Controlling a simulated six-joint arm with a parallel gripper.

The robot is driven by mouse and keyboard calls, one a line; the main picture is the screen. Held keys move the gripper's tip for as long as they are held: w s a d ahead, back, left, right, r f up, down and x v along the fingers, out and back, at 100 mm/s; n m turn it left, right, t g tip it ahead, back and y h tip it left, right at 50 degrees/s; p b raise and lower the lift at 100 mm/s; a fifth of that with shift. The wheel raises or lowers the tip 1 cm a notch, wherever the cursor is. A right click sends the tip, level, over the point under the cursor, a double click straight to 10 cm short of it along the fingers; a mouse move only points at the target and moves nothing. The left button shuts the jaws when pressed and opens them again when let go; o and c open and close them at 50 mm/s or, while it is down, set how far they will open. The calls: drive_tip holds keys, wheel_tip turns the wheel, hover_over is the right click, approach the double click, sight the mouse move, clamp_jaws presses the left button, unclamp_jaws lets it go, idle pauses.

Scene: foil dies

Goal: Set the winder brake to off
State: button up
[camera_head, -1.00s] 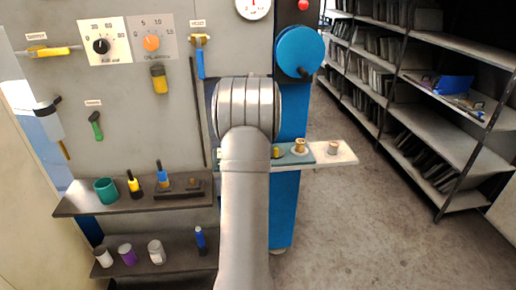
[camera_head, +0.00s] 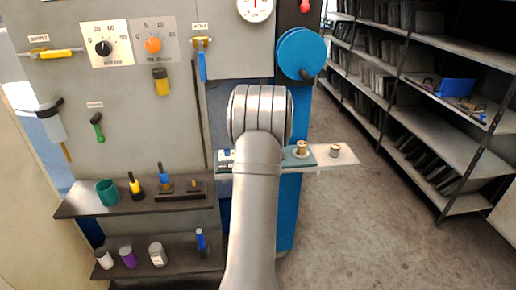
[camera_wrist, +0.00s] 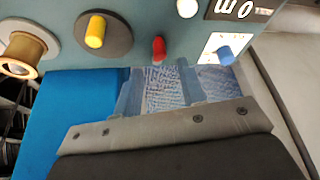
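I cannot surely tell which control is the winder brake. The blue winder disc (camera_head: 300,54) with a dark handle is on the blue column at the upper right. A red knob (camera_head: 305,6) is above it.
A brass spool (camera_head: 301,149) stands on the shelf, which juts out right of my arm. Panel dials (camera_head: 103,48), a yellow handle (camera_head: 55,53) and a lower ledge with a green cup (camera_head: 107,192) are at left. The floor at right is clear up to the racks.

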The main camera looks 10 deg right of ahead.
drive_tip(key=shift+x, duration=2.35)
clamp_jaws()
